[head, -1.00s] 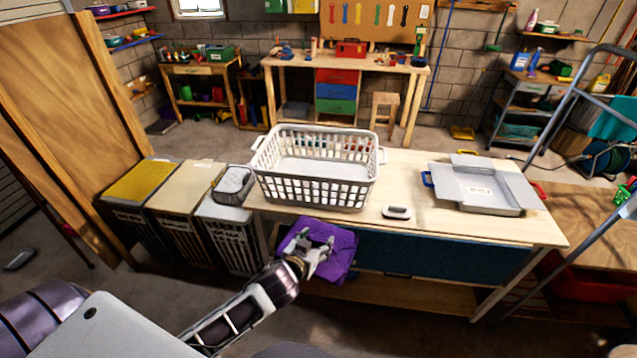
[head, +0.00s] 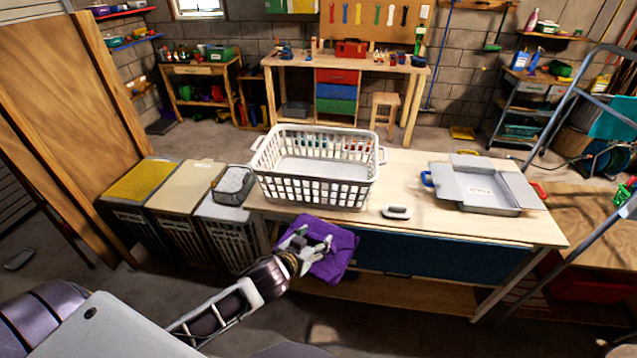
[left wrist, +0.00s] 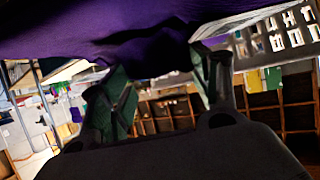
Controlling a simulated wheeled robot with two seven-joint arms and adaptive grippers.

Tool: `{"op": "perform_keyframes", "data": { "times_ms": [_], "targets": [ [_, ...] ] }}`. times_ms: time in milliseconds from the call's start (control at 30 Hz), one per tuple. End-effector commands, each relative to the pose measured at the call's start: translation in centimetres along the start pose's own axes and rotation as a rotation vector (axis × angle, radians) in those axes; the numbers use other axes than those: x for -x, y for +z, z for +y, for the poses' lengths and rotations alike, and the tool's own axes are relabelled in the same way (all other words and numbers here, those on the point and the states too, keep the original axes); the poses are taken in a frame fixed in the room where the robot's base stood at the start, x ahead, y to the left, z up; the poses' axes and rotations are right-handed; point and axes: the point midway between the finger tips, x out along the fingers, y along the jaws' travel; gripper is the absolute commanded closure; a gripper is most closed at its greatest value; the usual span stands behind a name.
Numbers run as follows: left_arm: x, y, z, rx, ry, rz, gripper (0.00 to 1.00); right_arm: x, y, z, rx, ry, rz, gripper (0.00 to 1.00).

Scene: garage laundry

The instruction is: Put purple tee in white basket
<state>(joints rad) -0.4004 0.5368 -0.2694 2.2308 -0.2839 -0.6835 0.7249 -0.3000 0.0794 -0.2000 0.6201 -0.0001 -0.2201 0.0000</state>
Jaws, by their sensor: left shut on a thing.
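The purple tee (head: 338,254) is a folded bundle held in front of the table's near edge, below and in front of the white basket (head: 312,195). My left gripper (head: 306,244) is shut on the tee. In the left wrist view the purple tee (left wrist: 120,35) fills the top, against the fingers of my left gripper (left wrist: 160,85). The white basket has slatted walls and stands upright on the table; part of its pale floor shows empty. My right gripper is not in view.
Hampers (head: 175,200) and a small grey bin (head: 234,184) stand left of the basket. A metal ladder frame (head: 560,110) rises at far right.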

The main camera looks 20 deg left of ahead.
Motion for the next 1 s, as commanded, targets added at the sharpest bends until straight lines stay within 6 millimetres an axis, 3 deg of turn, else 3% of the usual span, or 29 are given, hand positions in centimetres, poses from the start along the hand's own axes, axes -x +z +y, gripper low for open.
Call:
{"op": "perform_keyframes", "data": {
  "times_ms": [1000],
  "targets": [
    [1.7, -2.1, -1.4, -0.113, 0.223, -0.001, 0.66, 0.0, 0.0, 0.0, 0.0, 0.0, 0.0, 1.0]
  ]
}}
